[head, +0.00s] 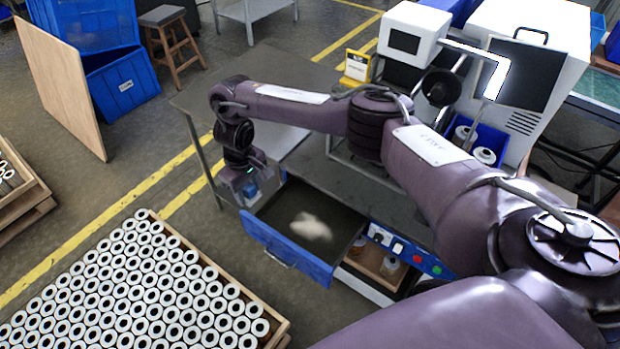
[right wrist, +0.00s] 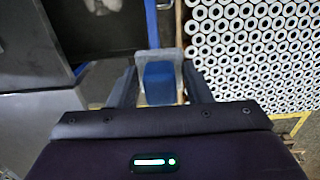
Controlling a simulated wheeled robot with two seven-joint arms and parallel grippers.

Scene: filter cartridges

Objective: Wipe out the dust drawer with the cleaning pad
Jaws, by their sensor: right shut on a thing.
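The dust drawer (head: 262,238) is pulled out of the bench, with a blue front and a dark inside. A pale patch of dust (head: 311,227) lies on its floor; part of the patch shows at the top left of the right wrist view (right wrist: 105,5). My right gripper (head: 248,190) is shut on the cleaning pad (right wrist: 158,82), a blue block with a grey plate around it. It holds the pad at the drawer's left end, apart from the dust; I cannot tell if the pad touches the drawer. My left gripper is not in view.
A panel with buttons (head: 410,250) sits right of the drawer, above a compartment with jars (head: 390,265). The bench top (head: 330,170) lies behind, under my right arm.

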